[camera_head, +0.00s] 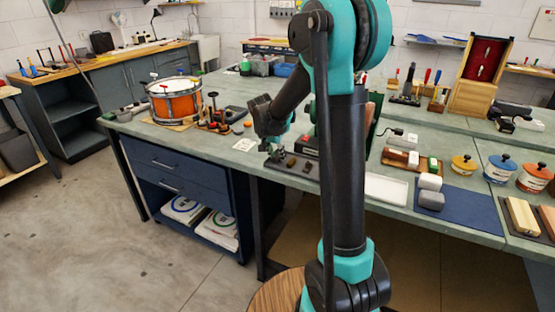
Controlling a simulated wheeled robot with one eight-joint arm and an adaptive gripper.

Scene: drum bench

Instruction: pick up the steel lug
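A dark tray (297,172) lies near the front edge of the green bench, left of my arm. Small dull metal pieces (291,161) sit on it. One may be the steel lug, but they are too small to tell apart. My arm reaches over the bench, and its wrist hangs just above and behind the tray's left end. My gripper (273,146) is small and dark there, low over the tray. Its fingers are not clear, so I cannot tell whether it is open or holds anything.
An orange drum (174,100) stands at the bench's left, with tools (216,122) beside it. Right of my arm are a white tray (386,189), a blue mat (455,208) and lidded pots (499,168). Drawers (177,172) are under the bench. The floor at left is clear.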

